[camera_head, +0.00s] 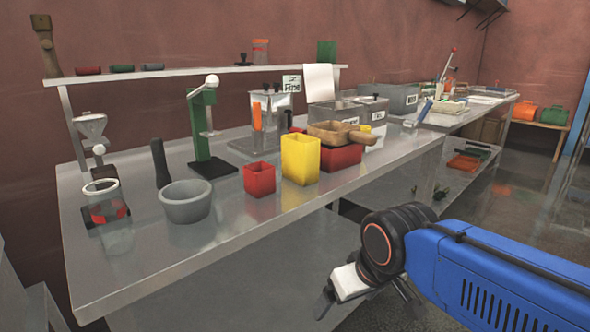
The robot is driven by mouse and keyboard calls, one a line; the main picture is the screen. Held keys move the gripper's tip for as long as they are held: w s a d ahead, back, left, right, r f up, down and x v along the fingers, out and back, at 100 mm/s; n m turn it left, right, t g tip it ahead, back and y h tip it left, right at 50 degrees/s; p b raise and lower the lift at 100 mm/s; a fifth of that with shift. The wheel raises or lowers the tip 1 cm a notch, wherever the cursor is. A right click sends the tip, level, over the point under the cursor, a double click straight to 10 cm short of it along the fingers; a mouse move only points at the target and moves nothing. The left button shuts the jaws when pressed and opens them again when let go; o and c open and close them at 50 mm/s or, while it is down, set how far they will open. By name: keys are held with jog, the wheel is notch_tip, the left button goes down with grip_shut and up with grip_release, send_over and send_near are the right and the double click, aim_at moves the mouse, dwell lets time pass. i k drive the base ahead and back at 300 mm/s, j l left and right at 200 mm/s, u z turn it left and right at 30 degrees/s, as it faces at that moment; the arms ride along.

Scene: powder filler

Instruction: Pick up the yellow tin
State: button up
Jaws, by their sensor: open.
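The yellow tin (300,161) is a tall, open-topped square tin standing upright on the metal bench. A shorter red tin (259,180) stands just to its left. A wider red box (341,156) with a wooden scoop (343,133) on top stands behind it to the right. My gripper (325,303) is in front of the bench, at the lower right of the tin and well apart from it. It is open, and no object shows between its fingers. The far finger is partly hidden.
The metal bench (150,258) has clear room along its front edge. A grey mortar (187,202) stands left of the tins, with a dark pestle (160,163) behind it. A green press (202,130) stands farther back. A shelf (200,71) runs along the wall.

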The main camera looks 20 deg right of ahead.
aim_at(300, 152)
jog(key=j+z, duration=0.15)
jog(key=z, duration=0.25)
jog(key=k+j+z, duration=0.1)
jog(key=z, duration=0.7)
jog(key=k+j+z, duration=0.1)
jog(key=z, duration=0.25)
jog(key=k+j, duration=0.1)
jog(key=k, duration=0.15)
